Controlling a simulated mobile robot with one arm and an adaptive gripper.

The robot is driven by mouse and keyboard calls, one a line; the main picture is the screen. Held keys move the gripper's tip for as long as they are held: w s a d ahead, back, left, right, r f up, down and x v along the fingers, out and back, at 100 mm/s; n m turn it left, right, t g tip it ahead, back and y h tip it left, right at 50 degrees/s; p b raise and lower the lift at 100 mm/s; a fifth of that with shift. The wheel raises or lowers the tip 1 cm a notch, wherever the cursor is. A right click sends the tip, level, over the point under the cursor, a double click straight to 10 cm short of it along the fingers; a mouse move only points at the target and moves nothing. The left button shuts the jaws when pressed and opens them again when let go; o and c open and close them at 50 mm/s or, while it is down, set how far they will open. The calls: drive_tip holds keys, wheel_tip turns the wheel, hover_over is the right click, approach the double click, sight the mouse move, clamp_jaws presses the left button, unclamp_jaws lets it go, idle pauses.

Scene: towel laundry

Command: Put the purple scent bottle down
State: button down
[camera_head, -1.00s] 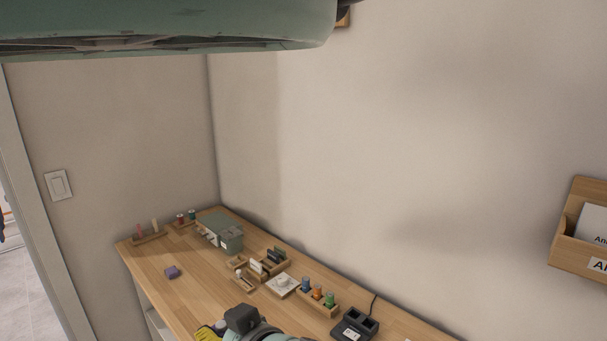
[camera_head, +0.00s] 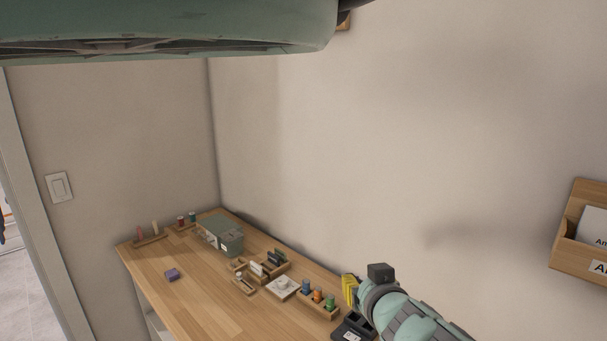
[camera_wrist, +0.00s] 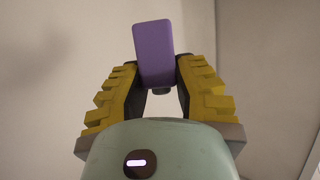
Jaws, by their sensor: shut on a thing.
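The purple scent bottle (camera_wrist: 153,40) is in the wrist view, held between the yellow fingers of my gripper (camera_wrist: 158,74). It stands out beyond the fingertips, with a small dark part at its lower end. In the head view my gripper (camera_head: 350,290) is at the right part of the wooden counter (camera_head: 205,312), in front of the wall and near the black double-slot holder. The bottle cannot be made out there. I cannot tell how high the gripper is above the counter.
A small purple block (camera_head: 172,274) lies on the counter's left part. A grey-green box (camera_head: 222,236), a rack of small colored bottles (camera_head: 318,299), a white square dish (camera_head: 283,288) and a black double-slot holder (camera_head: 352,328) stand along the wall. The counter's front left is clear.

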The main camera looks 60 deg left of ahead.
drive_tip(key=w+d+m+t+h, duration=0.6)
drive_tip(key=w+d+m, duration=0.1)
drive_tip(key=w+d, duration=0.95)
drive_tip(key=w+d+m+t+h, duration=0.1)
drive_tip(key=w+d+m+h, duration=0.2)
drive_tip(key=d, duration=0.6)
drive_tip(key=w+d+m+t+h, duration=0.1)
drive_tip(key=w+d+m+h, duration=0.15)
drive_tip(key=d, duration=0.75)
wheel_tip(320, 180, up, 24)
drive_tip(key=p, duration=2.4)
drive_tip(key=shift+h, duration=0.35)
